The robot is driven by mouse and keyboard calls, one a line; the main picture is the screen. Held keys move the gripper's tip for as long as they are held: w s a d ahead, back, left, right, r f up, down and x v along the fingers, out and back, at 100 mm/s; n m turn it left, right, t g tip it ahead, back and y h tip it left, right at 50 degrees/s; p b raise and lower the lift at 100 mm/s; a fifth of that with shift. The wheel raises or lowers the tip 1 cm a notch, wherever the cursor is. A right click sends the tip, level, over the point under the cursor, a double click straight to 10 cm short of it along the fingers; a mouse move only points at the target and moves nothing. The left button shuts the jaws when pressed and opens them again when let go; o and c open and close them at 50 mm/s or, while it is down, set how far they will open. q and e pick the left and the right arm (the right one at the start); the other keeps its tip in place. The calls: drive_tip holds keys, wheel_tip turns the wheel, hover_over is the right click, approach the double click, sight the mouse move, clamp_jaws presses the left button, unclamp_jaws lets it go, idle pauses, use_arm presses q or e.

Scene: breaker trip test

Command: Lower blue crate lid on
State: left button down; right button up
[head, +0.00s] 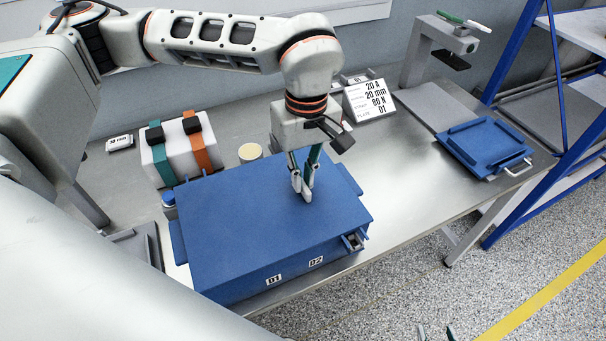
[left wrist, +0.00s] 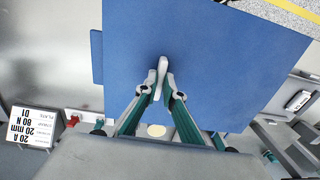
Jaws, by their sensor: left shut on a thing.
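The lid's blue top fills much of the left wrist view (left wrist: 215,50). My left gripper (head: 303,192) points down at the lid's top and is shut on its small pale handle (left wrist: 162,65). The lid lies over the crate; whether a thin gap remains is hard to tell. The crate's inside is hidden. Two fingertips of my right gripper (head: 436,333) show apart at the bottom edge, with nothing seen between them.
A white box with teal and orange straps (head: 172,155) and a round cream disc (head: 250,152) stand behind the crate. A sign (head: 368,98) stands further back. A blue tray (head: 484,146) lies at right. Bare metal table (head: 405,190) lies between crate and tray.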

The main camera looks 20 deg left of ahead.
use_arm(q)
drive_tip(key=c, duration=2.1)
unclamp_jaws()
drive_tip(key=shift+r, duration=0.1)
wheel_tip(320, 180, up, 12)
drive_tip(key=shift+w+d+f, duration=0.1)
drive_tip(key=shift+w, duration=0.05)
